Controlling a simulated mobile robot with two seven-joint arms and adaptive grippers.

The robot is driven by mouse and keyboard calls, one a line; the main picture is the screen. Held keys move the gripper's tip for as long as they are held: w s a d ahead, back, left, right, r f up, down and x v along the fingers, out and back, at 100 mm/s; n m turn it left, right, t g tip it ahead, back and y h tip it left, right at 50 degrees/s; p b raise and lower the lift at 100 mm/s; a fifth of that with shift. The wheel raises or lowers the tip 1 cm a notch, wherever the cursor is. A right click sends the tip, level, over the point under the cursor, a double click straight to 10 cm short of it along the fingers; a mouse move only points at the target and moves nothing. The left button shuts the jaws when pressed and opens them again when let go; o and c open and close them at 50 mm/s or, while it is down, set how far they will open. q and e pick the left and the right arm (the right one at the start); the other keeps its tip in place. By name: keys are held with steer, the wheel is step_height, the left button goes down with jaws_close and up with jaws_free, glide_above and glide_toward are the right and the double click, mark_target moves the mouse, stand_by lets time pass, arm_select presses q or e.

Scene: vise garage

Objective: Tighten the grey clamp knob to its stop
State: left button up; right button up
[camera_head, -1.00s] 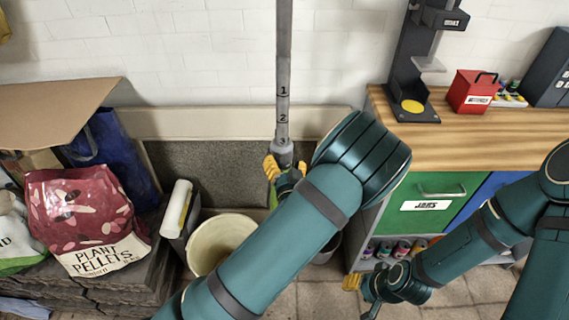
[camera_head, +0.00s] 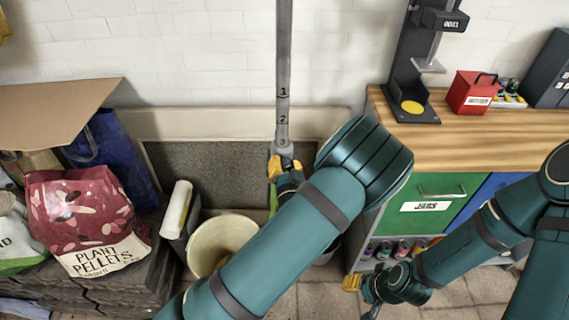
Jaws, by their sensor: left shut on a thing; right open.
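A grey upright pole (camera_head: 284,60) with the marks 1, 2 and 3 stands in front of the wall. The grey clamp knob (camera_head: 283,148) is at its lower end, just below the 3. My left gripper (camera_head: 284,165), with yellow fingertips, is shut on the knob from below; the fingers cover its lower part. My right gripper (camera_head: 352,283) is open and empty, low over the floor in front of the cabinet.
A wooden workbench (camera_head: 470,135) with a green drawer stands at the right, with a red box (camera_head: 472,92) and a dark stand (camera_head: 409,70) on it. A cream bucket (camera_head: 221,240) stands on the floor. A plant pellets bag (camera_head: 85,215) lies at the left.

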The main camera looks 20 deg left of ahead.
arm_select(q)
steer(key=m+p, duration=0.1)
steer(key=m, duration=0.5)
steer(key=shift+w+d+r+m, duration=0.1)
steer(key=shift+m, duration=0.3)
steer(key=m, duration=0.5)
steer(key=shift+m+p, duration=0.3)
steer(key=shift+p, duration=0.05)
steer(key=m, duration=0.5)
steer(key=m+b, duration=0.1)
steer(key=m, duration=0.4)
steer(key=shift+f+m+b, duration=0.2)
steer(key=shift+m+b, duration=0.1)
steer(key=shift+b, duration=0.1)
jaws_close()
steer(key=o, duration=1.2)
jaws_free()
